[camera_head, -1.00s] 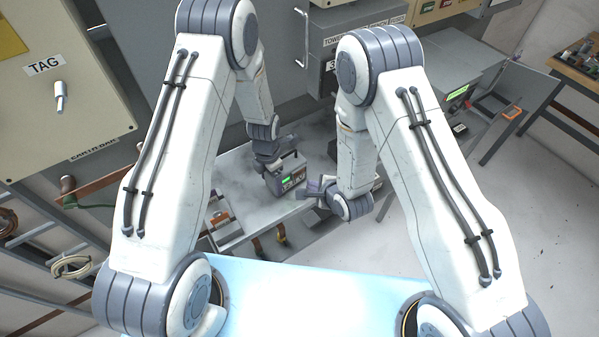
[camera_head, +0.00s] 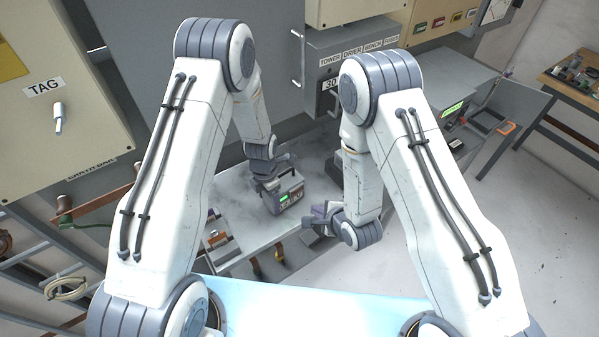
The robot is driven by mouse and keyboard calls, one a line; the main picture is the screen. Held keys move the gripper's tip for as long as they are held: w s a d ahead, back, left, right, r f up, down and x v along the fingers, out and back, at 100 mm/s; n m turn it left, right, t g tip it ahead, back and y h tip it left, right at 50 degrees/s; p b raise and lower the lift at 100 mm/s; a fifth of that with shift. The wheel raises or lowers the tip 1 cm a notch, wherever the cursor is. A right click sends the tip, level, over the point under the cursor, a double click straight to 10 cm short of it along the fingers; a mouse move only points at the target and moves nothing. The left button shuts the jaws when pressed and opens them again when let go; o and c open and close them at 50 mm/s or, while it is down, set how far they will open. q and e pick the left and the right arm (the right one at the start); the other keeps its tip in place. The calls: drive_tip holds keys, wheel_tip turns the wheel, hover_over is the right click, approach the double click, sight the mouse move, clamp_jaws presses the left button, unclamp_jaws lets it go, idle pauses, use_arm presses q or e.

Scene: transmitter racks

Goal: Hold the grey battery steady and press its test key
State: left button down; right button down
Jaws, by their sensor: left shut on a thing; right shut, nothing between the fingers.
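The grey battery (camera_head: 288,201), a boxy unit with a small lit green display and a carrying handle, stands upright on the grey bench at the centre. My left gripper (camera_head: 271,183) is shut at the handle on the battery's top left. The gripper hides part of the top. My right gripper (camera_head: 318,211) is shut and empty, a little to the right of the battery's front and apart from it. The test key is too small to make out.
A dark object (camera_head: 333,168) stands behind, partly hidden by my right arm. Small orange and grey items (camera_head: 217,240) lie at the bench's left front. Grey cabinets (camera_head: 350,58) close off the back. A side table (camera_head: 575,80) stands far right.

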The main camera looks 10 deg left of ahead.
use_arm(q)
unclamp_jaws()
drive_tip(key=shift+r, duration=0.1)
